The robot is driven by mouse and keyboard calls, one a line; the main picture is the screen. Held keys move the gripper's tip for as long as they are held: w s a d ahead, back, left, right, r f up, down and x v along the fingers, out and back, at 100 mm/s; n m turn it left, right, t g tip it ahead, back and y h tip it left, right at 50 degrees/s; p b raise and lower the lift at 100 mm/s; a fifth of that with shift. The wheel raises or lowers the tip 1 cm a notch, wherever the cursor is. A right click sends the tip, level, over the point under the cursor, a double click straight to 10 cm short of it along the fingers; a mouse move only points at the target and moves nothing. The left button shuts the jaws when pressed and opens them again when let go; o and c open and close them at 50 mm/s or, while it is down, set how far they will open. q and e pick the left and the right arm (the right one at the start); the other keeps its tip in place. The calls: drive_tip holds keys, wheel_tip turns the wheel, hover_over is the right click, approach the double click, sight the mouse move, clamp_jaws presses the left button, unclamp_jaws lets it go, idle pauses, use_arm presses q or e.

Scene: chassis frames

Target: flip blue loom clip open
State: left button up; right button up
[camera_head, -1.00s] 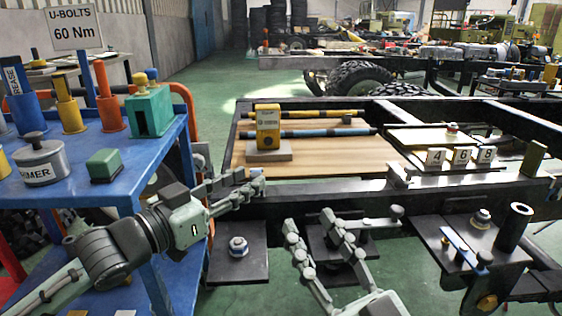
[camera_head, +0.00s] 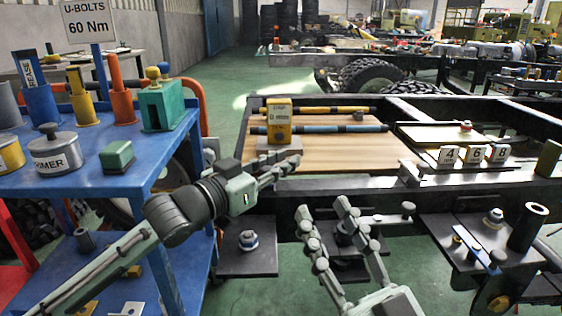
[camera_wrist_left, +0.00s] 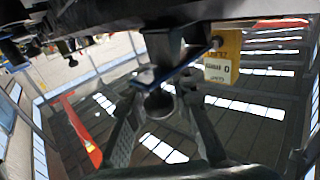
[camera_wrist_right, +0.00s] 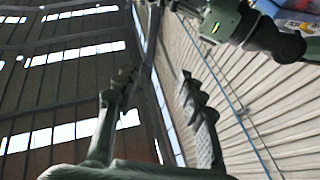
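I cannot single out the blue loom clip with certainty. A small blue bar with knobs (camera_head: 472,246) sits on the dark bracket at the right in the head view. A blue-and-black rod (camera_head: 345,129) lies on the wooden board. In the left wrist view a blue strip (camera_wrist_left: 172,72) crosses just beyond my left fingertips, with a dark round part by them. My left gripper (camera_head: 282,168) is at the board's front edge, by the yellow block; its fingers look apart (camera_wrist_left: 166,88). My right gripper (camera_head: 325,215) is open and empty (camera_wrist_right: 154,78), in front of the frame rail.
The yellow block (camera_head: 279,118) stands on the wooden board (camera_head: 370,155), with a yellow-and-black rod (camera_head: 350,109) behind. Number blocks (camera_head: 474,154) stand at right. A blue cart (camera_head: 75,185) with tools is at left. Dark plates with bolts (camera_head: 248,262) jut from the rail.

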use_arm(q)
clamp_jaws()
